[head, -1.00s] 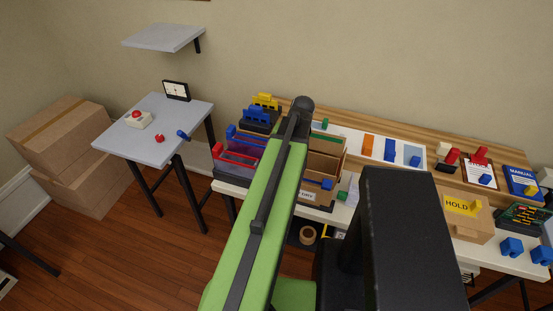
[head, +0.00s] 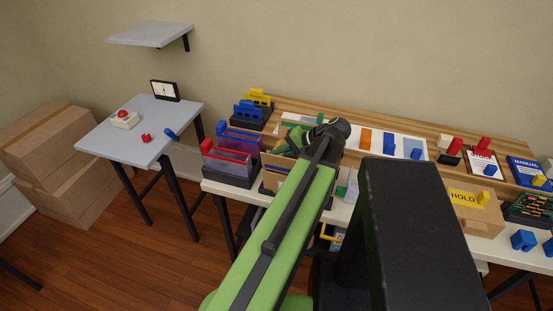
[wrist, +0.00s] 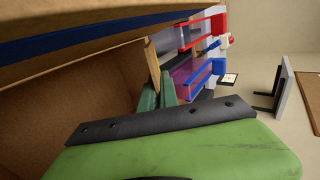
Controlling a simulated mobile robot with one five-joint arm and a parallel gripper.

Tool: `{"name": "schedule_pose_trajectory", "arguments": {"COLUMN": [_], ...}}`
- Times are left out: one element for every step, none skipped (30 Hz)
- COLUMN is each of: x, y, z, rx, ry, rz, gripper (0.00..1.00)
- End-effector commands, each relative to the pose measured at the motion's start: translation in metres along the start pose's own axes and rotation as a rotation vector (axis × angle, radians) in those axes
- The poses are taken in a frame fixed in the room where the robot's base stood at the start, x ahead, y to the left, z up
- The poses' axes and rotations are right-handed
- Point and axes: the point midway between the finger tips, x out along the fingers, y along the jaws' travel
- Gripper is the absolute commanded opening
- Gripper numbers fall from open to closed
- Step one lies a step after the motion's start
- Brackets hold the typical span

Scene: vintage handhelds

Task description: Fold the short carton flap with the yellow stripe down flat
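The brown open carton (head: 275,162) stands on the bench, largely behind my arm in the head view. Its brown inner face (wrist: 60,95) and an upper edge with a blue band (wrist: 90,30) fill the left of the wrist view. A narrow tan, yellowish flap edge (wrist: 153,62) stands up beyond my fingertips there; I cannot make out its stripe clearly. My gripper (head: 291,143) is at the carton's top, its green fingers (wrist: 158,95) close together beside that flap edge. I see nothing held, and cannot tell whether they touch the flap.
Red and blue bins (head: 230,160) stand just left of the carton, and blue and yellow holders (head: 252,108) behind them. A HOLD carton (head: 472,212) stands further right. A grey side table (head: 140,128) is at left.

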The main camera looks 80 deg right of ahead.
Motion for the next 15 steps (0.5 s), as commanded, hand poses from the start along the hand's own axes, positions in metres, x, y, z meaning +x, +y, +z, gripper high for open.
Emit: {"name": "schedule_pose_trajectory", "arguments": {"x": [0.0011, 0.0009, 0.0007, 0.0006, 0.0005, 0.0004, 0.0004, 0.0004, 0.0004, 0.0003, 0.0003, 0.0003, 0.0003, 0.0003, 0.0002], "y": [-0.0013, -0.0015, -0.0017, -0.0019, -0.002, -0.0022, -0.0023, -0.0023, -0.0024, -0.0024, -0.0024, -0.0024, -0.0024, -0.0023, -0.0021], "z": [-0.0025, -0.0025, -0.0025, -0.0025, -0.0025, -0.0025, -0.0025, -0.0025, -0.0025, -0.0025, -0.0025, -0.0025, -0.0025, -0.0024, -0.0022], "rx": [-0.003, -0.003, -0.003, -0.003, -0.003, -0.003, -0.003, -0.003, -0.003, -0.003, -0.003, -0.003, -0.003, -0.003, -0.003], "ry": [0.006, 0.006, 0.006, 0.006, 0.006, 0.006, 0.006, 0.006, 0.006, 0.006, 0.006, 0.006, 0.006, 0.005, 0.005], "rz": [-0.009, -0.01, -0.012, -0.013, -0.013, -0.013, -0.013, -0.013, -0.013, -0.013, -0.013, -0.013, -0.013, -0.013, -0.012], "gripper": [0.0, 0.0, 0.0, 0.0, 0.0, 0.0, 0.0, 0.0, 0.0, 0.0, 0.0, 0.0, 0.06, 0.1, 0.15]}}
